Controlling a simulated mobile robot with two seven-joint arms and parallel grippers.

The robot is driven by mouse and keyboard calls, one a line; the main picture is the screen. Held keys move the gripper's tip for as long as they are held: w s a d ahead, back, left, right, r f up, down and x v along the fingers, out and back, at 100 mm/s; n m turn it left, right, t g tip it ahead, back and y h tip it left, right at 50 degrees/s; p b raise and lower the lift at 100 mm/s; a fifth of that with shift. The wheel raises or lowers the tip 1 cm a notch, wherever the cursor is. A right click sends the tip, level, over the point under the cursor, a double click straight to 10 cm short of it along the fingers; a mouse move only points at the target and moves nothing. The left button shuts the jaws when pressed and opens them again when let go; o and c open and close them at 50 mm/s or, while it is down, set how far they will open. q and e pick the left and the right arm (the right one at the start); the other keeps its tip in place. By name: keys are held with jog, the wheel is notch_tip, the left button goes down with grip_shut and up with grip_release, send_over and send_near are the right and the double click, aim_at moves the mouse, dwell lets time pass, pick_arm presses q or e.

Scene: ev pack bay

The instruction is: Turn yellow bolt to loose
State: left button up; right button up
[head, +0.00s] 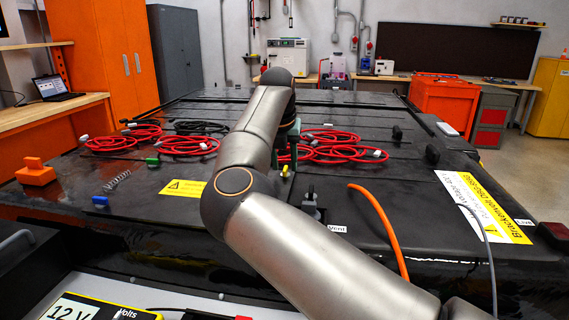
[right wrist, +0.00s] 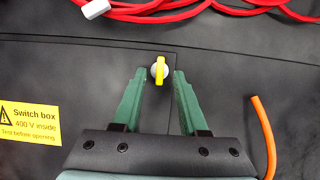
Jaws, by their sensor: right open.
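The yellow bolt (right wrist: 160,67) shows in the right wrist view as a yellow bar-shaped head on a pale round base, set in the dark pack lid (right wrist: 90,65). Its yellow bar points nearly straight up and down in that picture. My right gripper (right wrist: 160,73) is open, with one green fingertip on each side of the bolt and visible gaps to both. I cannot tell how far above the lid the tips are. In the head view my right arm partly covers this spot, and a small yellow bit (head: 285,171) shows below the green fingers. My left gripper is not in view.
Red cable coils (head: 330,147) lie just beyond the gripper. An orange cable (head: 384,228) rises to its right. A yellow "Switch box" label (right wrist: 28,124) is left of the bolt. An orange block (head: 36,172) and a spring (head: 117,180) lie on the lid's left.

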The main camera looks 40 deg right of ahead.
jog(key=shift+w+d+f, duration=0.1)
jog(key=shift+d+f, duration=0.05)
jog(key=shift+f, duration=0.3)
jog(key=shift+c, duration=0.2)
grip_shut()
